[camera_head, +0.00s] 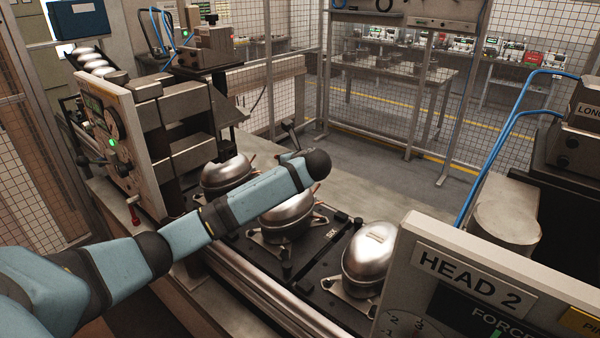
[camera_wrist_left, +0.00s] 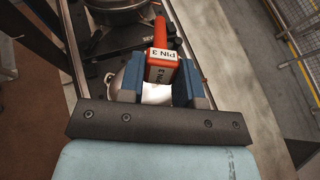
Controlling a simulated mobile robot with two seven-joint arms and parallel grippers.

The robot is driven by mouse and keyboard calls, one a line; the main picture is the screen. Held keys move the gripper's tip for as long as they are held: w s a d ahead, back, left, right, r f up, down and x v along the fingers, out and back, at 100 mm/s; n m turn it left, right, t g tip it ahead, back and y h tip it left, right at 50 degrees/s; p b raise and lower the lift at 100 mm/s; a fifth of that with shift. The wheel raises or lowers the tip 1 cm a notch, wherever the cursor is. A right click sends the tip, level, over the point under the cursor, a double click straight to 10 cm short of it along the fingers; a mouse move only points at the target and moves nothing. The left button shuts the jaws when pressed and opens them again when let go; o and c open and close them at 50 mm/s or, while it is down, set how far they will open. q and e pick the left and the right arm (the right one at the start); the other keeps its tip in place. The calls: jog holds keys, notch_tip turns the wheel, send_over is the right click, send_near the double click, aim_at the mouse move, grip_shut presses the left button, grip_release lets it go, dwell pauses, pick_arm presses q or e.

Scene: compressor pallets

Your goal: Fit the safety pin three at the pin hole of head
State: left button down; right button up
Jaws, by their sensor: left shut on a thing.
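Safety pin three (camera_wrist_left: 162,63) is a red-orange piece with white "PIN 3" labels and a narrower red end pointing up the picture. My left gripper (camera_wrist_left: 157,88) is shut on it, with a blue finger on each side. In the head view my left arm reaches over the pallets, but its gripper and the pin are hidden there. A panel marked HEAD 2 (camera_head: 470,270) stands at the lower right, with part of a yellow "PIN" label at its edge. Another head (camera_head: 115,135) with a dial panel stands at the left. I cannot make out a pin hole. My right gripper is not in view.
Silver compressors (camera_head: 370,258) sit on dark pallets along a conveyor (camera_head: 245,285) below my arm. A red-handled lever (camera_head: 133,210) stands by the left head. Blue hoses (camera_head: 500,140) rise at the right. A mesh fence (camera_head: 400,90) closes the back, with clear floor before it.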

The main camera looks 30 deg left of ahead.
pick_arm(q)
jog(key=s+a+f+n+g+y+b, duration=0.2)
jog(key=a+f+n+g+y, duration=0.2)
jog(key=a+n+g+y, duration=0.1)
jog(key=shift+f+y+b, duration=0.4)
jog(key=shift+y, duration=0.4)
jog(key=shift+w+a+p, duration=0.2)
jog(key=shift+a+p, duration=0.9)
jog(key=shift+a, duration=1.75)
